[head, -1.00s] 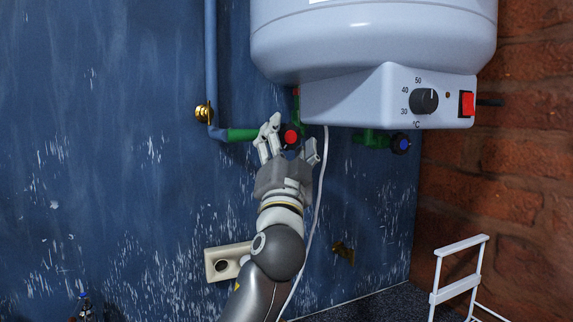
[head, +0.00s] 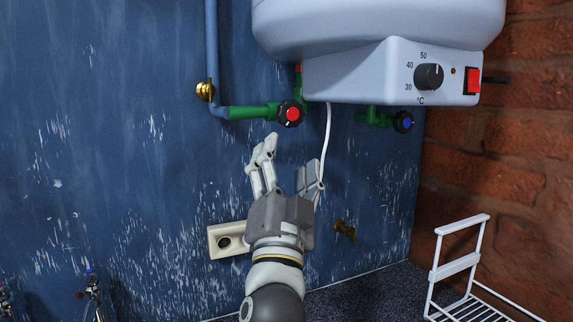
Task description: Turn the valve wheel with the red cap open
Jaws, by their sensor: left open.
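The valve wheel with the red cap (head: 290,114) is a dark round knob on a green pipe fitting, below the left end of the white boiler's control box. My left gripper (head: 289,163) is below the wheel in the head view. Its fingers are spread open and empty, pointing up toward the wheel, with a visible gap between the fingertips and the wheel. The wheel is fully in view. My right gripper does not show.
The white boiler (head: 375,25) hangs above, with a dial (head: 428,77) and a red switch (head: 473,81). A blue-capped valve wheel (head: 403,122) is to the right. A white cable (head: 326,140) hangs close to my left gripper. A wire rack (head: 455,265) stands lower right.

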